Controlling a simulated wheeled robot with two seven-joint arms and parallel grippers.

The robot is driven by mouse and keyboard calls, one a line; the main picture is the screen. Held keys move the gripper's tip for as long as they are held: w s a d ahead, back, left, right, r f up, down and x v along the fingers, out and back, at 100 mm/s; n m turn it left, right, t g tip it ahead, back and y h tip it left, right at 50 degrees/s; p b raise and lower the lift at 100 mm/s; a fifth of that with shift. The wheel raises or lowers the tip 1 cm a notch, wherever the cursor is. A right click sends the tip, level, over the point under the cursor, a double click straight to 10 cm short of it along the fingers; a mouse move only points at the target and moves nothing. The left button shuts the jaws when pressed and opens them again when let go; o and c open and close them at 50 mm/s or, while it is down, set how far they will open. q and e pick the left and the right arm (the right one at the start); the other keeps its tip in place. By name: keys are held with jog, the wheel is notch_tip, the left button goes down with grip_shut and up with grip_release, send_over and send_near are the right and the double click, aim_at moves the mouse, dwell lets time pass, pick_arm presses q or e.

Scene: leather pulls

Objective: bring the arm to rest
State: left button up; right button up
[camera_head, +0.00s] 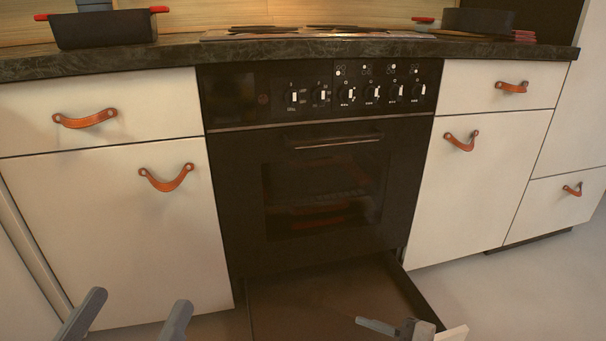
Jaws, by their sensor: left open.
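My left gripper (140,298) is at the bottom left, with its two grey fingers well apart and nothing between them. It is in front of the left cabinet door (100,230) and apart from its leather pull. Part of my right gripper (392,327) shows at the bottom edge, over the right side of an open drawer (310,305) under the oven. Whether its jaws are open or shut is unclear. The rest of both arms is out of view.
Leather pulls (166,178) stick out from the white fronts. Dark pots (105,29) stand on the counter. Floor at right is clear.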

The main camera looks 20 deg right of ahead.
jog(key=s+a+r+m+g+y, duration=0.1)
jog(key=s+a+r+m, duration=0.15)
jog(key=a+r, duration=0.45)
jog(key=s+a+r+m+g+y, duration=0.1)
jog(key=s+a+r+y, duration=0.15)
jog(key=a+r, duration=0.5)
notch_tip(320, 180, up, 9)
jog(key=w+a+m+t+h, duration=0.2)
jog(key=w+a+m+t, duration=0.1)
jog(key=m+t, duration=0.5)
pick_arm(q)
jog(key=s+a+r+n+g+y+p, duration=0.1)
jog(key=s+a+r+g+y+p, duration=0.3)
jog(key=p, duration=2.9)
jog(key=a+g+y, duration=0.2)
jog(key=g+y, duration=0.1)
jog(key=shift+s+a+r+n+y+p, duration=0.25)
jog(key=shift+s+r+n+y+p, duration=0.05)
jog(key=shift+s+r+n+p, duration=0.1)
pick_arm(e)
jog(key=s+d+r+m+g+h, duration=0.3)
jog(key=s+d+r+g+h, duration=0.1)
jog(key=s+d+g+h, duration=0.1)
jog(key=d+g+h, duration=0.1)
jog(key=g+h, duration=0.1)
jog(key=g, duration=0.1)
jog(key=shift+d+r, duration=0.3)
jog(key=shift+d, duration=0.05)
